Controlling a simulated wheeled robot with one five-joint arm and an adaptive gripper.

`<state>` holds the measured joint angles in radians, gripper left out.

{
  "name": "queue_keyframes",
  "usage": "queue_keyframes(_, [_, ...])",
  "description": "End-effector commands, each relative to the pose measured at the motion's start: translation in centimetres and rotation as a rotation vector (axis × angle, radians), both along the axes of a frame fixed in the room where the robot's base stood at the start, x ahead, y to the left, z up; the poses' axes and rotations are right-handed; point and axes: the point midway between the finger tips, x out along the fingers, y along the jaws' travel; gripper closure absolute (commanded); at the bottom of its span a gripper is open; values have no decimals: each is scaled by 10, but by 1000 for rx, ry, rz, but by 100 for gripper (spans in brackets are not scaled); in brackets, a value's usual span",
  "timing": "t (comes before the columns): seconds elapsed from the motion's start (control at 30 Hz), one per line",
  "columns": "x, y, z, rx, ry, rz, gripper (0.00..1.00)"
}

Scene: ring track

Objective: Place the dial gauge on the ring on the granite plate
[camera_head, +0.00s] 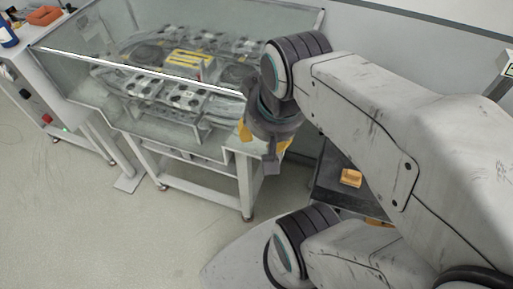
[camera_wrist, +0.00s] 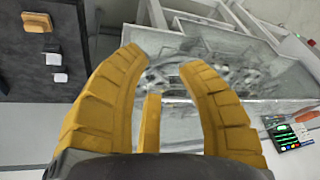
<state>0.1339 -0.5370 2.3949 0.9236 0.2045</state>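My gripper (camera_wrist: 161,60) has yellow ribbed fingers. They stand apart in the wrist view, with no object seen between them; a thinner yellow finger (camera_wrist: 151,123) shows in the middle. In the head view my gripper (camera_head: 264,148) hangs in front of the near right corner of the glass-walled machine, partly hidden by my wrist. A ring-shaped track (camera_head: 190,68) with pale carriers and a yellow centre lies inside the machine; it also shows blurred beyond the fingers in the wrist view (camera_wrist: 170,78). I cannot make out a dial gauge or a granite plate for certain.
A dark surface (camera_head: 325,190) at right, partly behind my arm, bears an orange block (camera_head: 351,177). In the wrist view, small pale blocks (camera_wrist: 60,78) lie on a dark surface at left. A cabinet (camera_head: 40,95) stands left of the machine. The floor in front is clear.

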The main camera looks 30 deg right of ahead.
Motion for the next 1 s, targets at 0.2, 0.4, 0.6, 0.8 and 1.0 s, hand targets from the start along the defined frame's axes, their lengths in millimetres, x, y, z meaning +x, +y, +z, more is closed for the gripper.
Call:
queue_keyframes(0.2, [-20,23,-11,-64,-23,268,66])
queue_keyframes(0.4, [-25,27,-14,-79,-28,329,66])
queue_keyframes(0.6, [-24,27,-14,-79,-28,328,66])
queue_keyframes(0.8, [-24,27,-14,-79,-27,326,66])
queue_keyframes(1.0, [-24,27,-14,-78,-27,325,66])
